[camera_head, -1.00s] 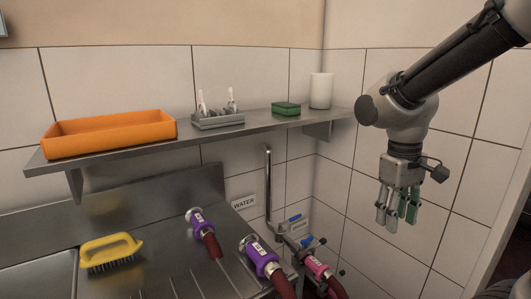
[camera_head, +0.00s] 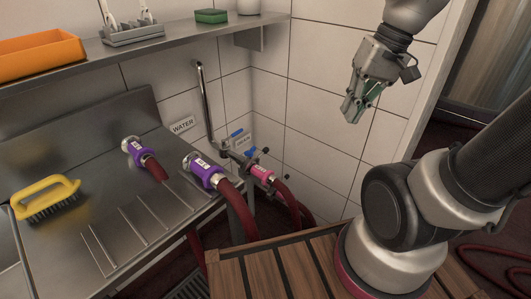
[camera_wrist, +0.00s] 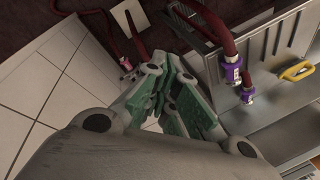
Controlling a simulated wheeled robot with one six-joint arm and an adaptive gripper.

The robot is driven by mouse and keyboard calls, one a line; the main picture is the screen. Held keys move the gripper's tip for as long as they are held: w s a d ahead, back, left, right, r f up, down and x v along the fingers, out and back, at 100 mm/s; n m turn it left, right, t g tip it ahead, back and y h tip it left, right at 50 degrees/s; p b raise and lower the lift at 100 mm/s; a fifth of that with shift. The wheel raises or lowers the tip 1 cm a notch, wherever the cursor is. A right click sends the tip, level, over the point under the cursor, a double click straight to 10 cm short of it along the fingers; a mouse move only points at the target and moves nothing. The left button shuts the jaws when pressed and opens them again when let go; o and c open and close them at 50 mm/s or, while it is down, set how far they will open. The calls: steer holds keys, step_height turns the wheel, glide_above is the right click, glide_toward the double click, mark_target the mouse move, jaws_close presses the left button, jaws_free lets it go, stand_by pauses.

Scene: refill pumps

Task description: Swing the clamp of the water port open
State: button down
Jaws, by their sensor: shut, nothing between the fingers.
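The water port (camera_head: 225,145) is at the lower end of a steel pipe (camera_head: 203,95) by the wall, next to a sign reading WATER (camera_head: 183,125). Blue levers show on it. A hose end with a pink collar (camera_head: 262,174) sits at the port; dark fittings are beside it, and the clamp's exact position is too small to tell. The pink collar also shows in the wrist view (camera_wrist: 126,65). My gripper (camera_head: 350,118), with green finger pads, is shut and empty, up and right of the port, clear of it. It also shows in the wrist view (camera_wrist: 166,82).
Two purple-collared hoses (camera_head: 205,172) (camera_head: 137,150) lie on the steel drainboard (camera_head: 110,215) beside a yellow brush (camera_head: 45,197). A shelf (camera_head: 130,45) above bears an orange tray (camera_head: 38,55) and a green sponge (camera_head: 211,16). Wooden slats (camera_head: 265,270) are at the front.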

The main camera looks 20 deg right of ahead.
steer(key=w+a+f+m+t+y, duration=0.1)
steer(key=w+a+f+m+y, duration=0.25)
steer(key=w+f, duration=0.3)
steer(key=w+a+f+m+y, duration=0.35)
steer(key=w+f+m, duration=0.2)
steer(key=w, duration=0.25)
steer(key=w+a+f+m+t+y, duration=0.1)
steer(key=w+a+f+m+y, duration=0.3)
steer(key=w+f, duration=0.35)
steer(key=w+d+f+m+t+h, duration=0.2)
steer(key=d+f+m+t, duration=0.15)
steer(key=f, duration=0.55)
steer(key=w+d+f+m+t+h, duration=0.1)
steer(key=w+d+f+m+t, duration=0.15)
steer(key=f+m, duration=0.4)
steer(key=w+d+f+m+t+h, duration=0.2)
steer(key=w+d+f+m+t, duration=0.15)
steer(key=f, duration=0.65)
steer(key=w+a+r+t, duration=0.1)
steer(key=w+a+r, duration=0.1)
steer(key=w+a, duration=0.4)
steer(key=shift+w+r+n, duration=0.15)
steer(key=shift+w+n, duration=0.1)
steer(key=shift+n, duration=0.2)
